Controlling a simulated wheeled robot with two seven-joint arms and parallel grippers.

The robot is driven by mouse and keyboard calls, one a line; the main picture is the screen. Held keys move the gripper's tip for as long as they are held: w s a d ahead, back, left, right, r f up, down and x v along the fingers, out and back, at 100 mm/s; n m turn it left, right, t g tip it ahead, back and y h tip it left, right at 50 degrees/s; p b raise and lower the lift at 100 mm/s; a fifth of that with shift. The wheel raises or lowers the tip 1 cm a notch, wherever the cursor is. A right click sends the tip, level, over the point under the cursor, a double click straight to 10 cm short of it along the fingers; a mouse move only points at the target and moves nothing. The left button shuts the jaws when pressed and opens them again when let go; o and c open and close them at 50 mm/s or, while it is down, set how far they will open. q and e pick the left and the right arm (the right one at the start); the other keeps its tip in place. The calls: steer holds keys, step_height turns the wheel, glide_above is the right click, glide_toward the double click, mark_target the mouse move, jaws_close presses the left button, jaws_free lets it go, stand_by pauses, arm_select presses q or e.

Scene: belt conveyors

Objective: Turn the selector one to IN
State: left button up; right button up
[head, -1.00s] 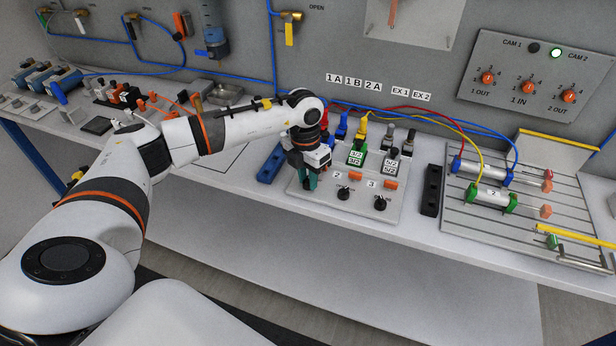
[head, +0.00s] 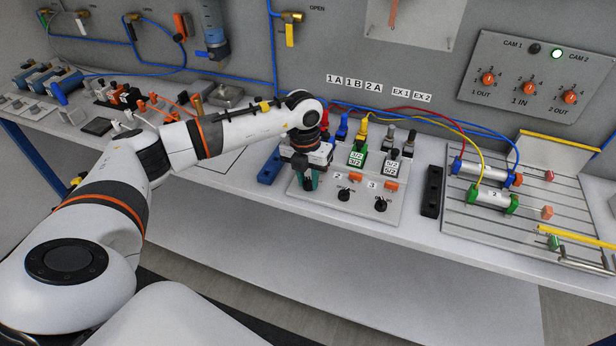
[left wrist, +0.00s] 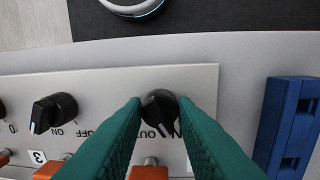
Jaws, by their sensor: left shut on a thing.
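Selector one, a black knob (left wrist: 158,106), shows in the left wrist view between my green fingers. Its white pointer mark lies near the end of the OUT label, beside partly hidden letters to the right. My left gripper (left wrist: 160,104) is shut on this knob, a finger on each side. In the head view the left gripper (head: 309,184) points down at the left part of the grey valve panel (head: 325,205) and hides selector one. Selectors two (head: 343,194) and three (head: 380,204) stand to its right. My right gripper is not in view.
Fittings with coloured plugs (head: 358,155) and hoses stand just behind the gripper. A blue block (head: 269,167) lies left of the panel and a black block (head: 432,190) right of it. A cylinder plate (head: 530,240) is further right. The table front is clear.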

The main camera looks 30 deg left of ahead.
mark_target(305, 182)
arm_select(q)
steer(key=shift+r, duration=0.1)
steer(key=o, duration=1)
steer(key=r, duration=0.4)
steer(key=r+b, duration=0.1)
steer(key=r, duration=0.3)
steer(key=r+b, duration=0.1)
steer(key=r, duration=0.3)
steer(key=shift+a, duration=0.4)
